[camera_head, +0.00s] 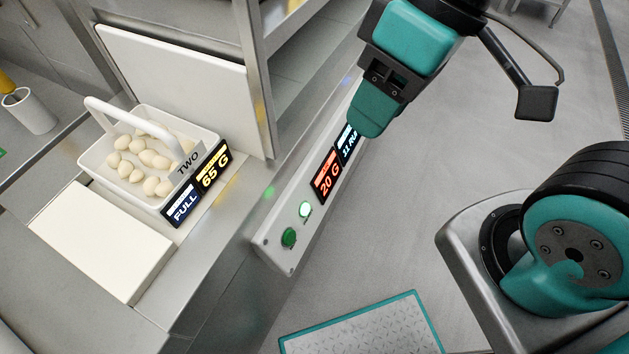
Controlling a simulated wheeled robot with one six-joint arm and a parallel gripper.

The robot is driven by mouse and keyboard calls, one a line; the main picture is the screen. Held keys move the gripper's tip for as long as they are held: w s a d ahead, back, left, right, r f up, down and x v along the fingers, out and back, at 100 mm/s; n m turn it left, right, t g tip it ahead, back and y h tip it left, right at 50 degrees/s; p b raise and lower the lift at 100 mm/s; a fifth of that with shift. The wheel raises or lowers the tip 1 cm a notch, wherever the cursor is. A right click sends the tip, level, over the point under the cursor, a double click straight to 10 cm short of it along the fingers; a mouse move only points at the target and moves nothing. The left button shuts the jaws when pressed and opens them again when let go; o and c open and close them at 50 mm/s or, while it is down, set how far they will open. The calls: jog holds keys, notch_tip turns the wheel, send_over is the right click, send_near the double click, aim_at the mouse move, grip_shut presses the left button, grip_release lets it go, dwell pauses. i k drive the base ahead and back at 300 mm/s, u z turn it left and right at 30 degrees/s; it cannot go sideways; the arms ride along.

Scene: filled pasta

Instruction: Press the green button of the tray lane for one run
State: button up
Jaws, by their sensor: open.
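A pale control strip (266,238) runs along the counter front. I cannot tell from labels which is the tray lane's. A red display (326,176) on the strip reads 20 G. A blue display (347,143) beside it reads about 11 RUN and is partly covered by my gripper. My gripper (375,112) is open, with its teal end over the upper end of the strip, apart from both buttons. Its fingertips are not clear.
A white handled basket (95,160) with several pale filled pasta pieces stands on the counter at left. Its signs read TWO, 65 G and FULL. A white board (100,240) lies in front. A teal-edged mat (360,330) lies on the open floor.

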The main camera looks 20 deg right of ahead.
aim_at(290, 236)
jog(key=u, duration=0.85)
jog(key=k, duration=0.55)
jog(key=z, duration=0.85)
